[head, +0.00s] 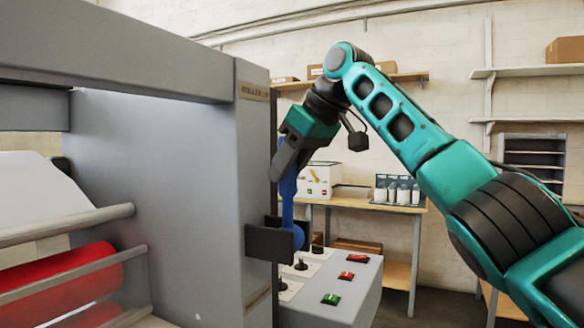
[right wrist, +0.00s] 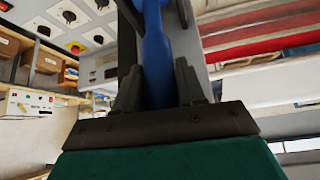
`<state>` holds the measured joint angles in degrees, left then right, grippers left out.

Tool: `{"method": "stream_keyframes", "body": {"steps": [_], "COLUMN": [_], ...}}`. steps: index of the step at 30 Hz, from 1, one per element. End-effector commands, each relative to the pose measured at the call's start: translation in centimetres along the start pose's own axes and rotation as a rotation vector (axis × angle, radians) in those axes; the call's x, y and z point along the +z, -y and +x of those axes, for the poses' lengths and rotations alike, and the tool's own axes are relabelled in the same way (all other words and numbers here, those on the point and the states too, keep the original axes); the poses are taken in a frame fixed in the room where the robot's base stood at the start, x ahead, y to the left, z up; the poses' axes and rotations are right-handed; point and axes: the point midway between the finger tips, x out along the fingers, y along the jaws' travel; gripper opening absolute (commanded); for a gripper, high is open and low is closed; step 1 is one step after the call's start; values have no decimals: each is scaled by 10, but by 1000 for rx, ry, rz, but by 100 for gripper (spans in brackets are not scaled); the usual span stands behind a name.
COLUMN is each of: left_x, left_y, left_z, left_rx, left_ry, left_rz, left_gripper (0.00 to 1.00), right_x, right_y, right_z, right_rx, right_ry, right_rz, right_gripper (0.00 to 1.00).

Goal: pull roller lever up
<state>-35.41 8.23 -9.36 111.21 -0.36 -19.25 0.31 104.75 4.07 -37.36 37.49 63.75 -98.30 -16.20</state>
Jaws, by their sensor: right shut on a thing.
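The blue roller lever (head: 288,205) is on the right end of the grey laminator (head: 170,150), pointing up from its pivot beside a dark bracket (head: 268,243). My right gripper (head: 277,170) reaches it from above and is shut on its upper part. In the right wrist view the blue lever (right wrist: 157,55) runs between the two fingers of my right gripper (right wrist: 158,88). The fingers hide part of the lever. My left gripper is in neither view.
A control panel (head: 335,290) with red and green switches and black knobs sits just below the lever. A red roller (head: 60,280) and metal bars are at the left. A wooden workbench (head: 405,209) and wall shelves stand behind.

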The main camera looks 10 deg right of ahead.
Motion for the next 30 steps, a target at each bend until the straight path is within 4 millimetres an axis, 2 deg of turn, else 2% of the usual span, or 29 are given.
{"method": "stream_keyframes", "body": {"steps": [10, 11, 17, 25, 30], "left_x": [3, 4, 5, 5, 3], "left_y": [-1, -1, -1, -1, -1], "left_z": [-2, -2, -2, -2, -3], "left_rx": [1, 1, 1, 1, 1], "left_ry": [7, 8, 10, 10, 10], "left_rz": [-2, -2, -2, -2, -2], "left_gripper": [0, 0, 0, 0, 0], "right_x": [0, 0, 0, 0, -1], "right_y": [1, 1, 0, 0, 0], "right_z": [0, 0, 0, -2, -20], "right_rx": [3, 3, 2, 2, 3], "right_ry": [3, 3, 3, 3, 0], "right_rz": [0, 0, 0, 1, 1], "right_gripper": [0, 41, 60, 60, 60]}}
